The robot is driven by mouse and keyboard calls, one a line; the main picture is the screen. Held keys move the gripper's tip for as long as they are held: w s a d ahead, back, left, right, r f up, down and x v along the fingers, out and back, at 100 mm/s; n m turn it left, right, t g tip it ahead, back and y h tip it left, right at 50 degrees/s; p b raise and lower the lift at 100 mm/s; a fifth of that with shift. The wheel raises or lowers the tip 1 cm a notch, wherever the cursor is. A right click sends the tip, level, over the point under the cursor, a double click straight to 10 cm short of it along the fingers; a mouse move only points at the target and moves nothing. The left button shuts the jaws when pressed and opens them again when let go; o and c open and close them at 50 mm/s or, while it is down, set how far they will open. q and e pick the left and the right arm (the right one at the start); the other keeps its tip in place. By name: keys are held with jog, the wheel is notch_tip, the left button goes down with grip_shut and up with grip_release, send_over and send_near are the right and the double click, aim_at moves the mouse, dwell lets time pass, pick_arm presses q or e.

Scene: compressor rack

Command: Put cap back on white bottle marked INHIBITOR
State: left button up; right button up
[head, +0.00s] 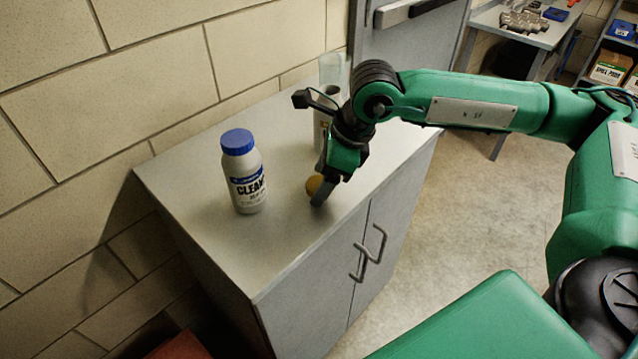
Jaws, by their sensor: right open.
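A small yellow-orange cap (314,185) lies on the cabinet top, partly hidden by my right gripper. My right gripper (321,190) points down at the cap with its jaws open, and its fingers are close around or beside it; I cannot tell whether they touch. A white bottle (320,128) stands upright behind the gripper, mostly hidden by it. Its top looks dark and uncapped, and its label is too covered to read. My left gripper is not in view.
A white bottle with a blue cap (247,172), its label starting "CLEAN", stands left of the gripper. A clear container (334,69) stands at the back. The grey cabinet top (265,260) is clear at the front; a tiled wall (120,90) borders its left.

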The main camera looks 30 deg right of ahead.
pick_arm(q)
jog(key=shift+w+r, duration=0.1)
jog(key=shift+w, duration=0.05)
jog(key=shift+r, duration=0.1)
pick_arm(e)
jog(key=c, duration=1)
jog(key=shift+c, duration=0.2)
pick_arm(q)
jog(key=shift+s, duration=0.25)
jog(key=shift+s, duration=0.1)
pick_arm(e)
jog(key=shift+r, duration=0.1)
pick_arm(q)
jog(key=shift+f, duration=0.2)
pick_arm(e)
jog(key=shift+r, duration=0.2)
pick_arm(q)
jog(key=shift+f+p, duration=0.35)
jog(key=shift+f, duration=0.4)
pick_arm(e)
notch_tip(320, 180, up, 19)
jog(key=shift+r, duration=0.2)
